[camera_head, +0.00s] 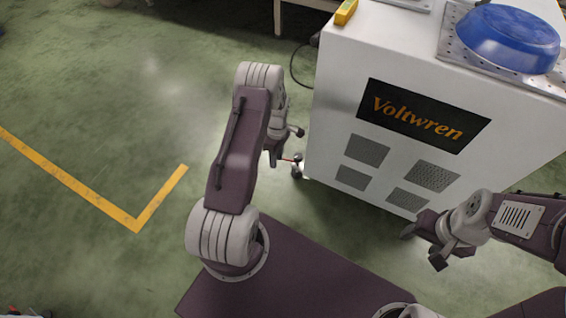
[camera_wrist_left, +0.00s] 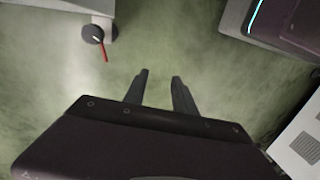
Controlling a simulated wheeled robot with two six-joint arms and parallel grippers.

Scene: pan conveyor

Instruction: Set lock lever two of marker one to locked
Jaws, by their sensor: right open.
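The white cabinet (camera_head: 335,110) marked Voltwren stands on casters on the floor. A dark caster with a small red lever (camera_head: 290,160) shows at its lower left corner in the head view. In the left wrist view a red lever (camera_wrist_left: 104,50) sticks out from a dark caster (camera_wrist_left: 92,33) under a pale cabinet corner at the upper left. My left gripper (camera_head: 286,145) is low beside that corner. Its fingers (camera_wrist_left: 158,82) are apart and empty, with a gap to the lever. My right gripper (camera_head: 424,246) is open and empty before the cabinet front. No lever number is readable.
A blue pan (camera_head: 507,38) rests on a perforated metal plate (camera_head: 453,45) on the cabinet. A yellow device (camera_head: 346,11) lies at its top edge. A black cable (camera_head: 293,70) hangs beside the cabinet.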

